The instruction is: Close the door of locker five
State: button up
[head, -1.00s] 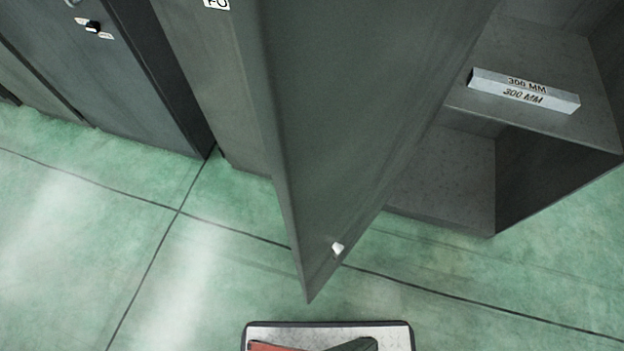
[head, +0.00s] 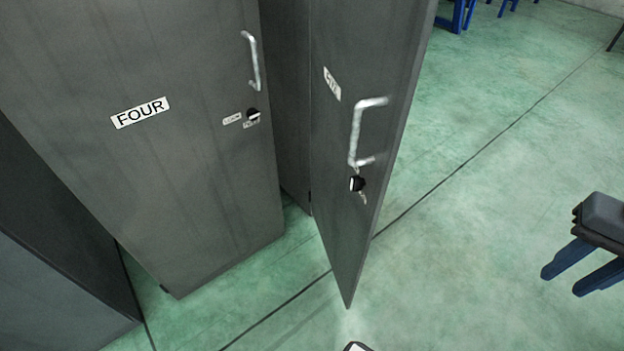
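A dark grey locker door (head: 355,120) stands swung open in the middle of the head view, seen at a steep angle. Its label (head: 332,84) is too slanted to read surely. The door has a silver handle (head: 357,132) and, below it, a black lock with a key (head: 358,186). My gripper (head: 565,284) is at the right edge, with two blue fingers apart and nothing between them. It is well to the right of the door and not touching it. The inside of the open locker is hidden.
The locker marked FOUR (head: 140,112) stands shut on the left, with its own handle (head: 252,62) and lock. Another dark cabinet (head: 50,270) is at the lower left. Green floor (head: 470,210) is clear between the door and my gripper. Blue legs (head: 455,15) show at the top.

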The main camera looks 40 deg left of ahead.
aim_at(368, 57)
jog(key=u, duration=0.65)
jog(key=k, duration=0.8)
jog(key=u, duration=0.6)
jog(key=i, duration=0.5)
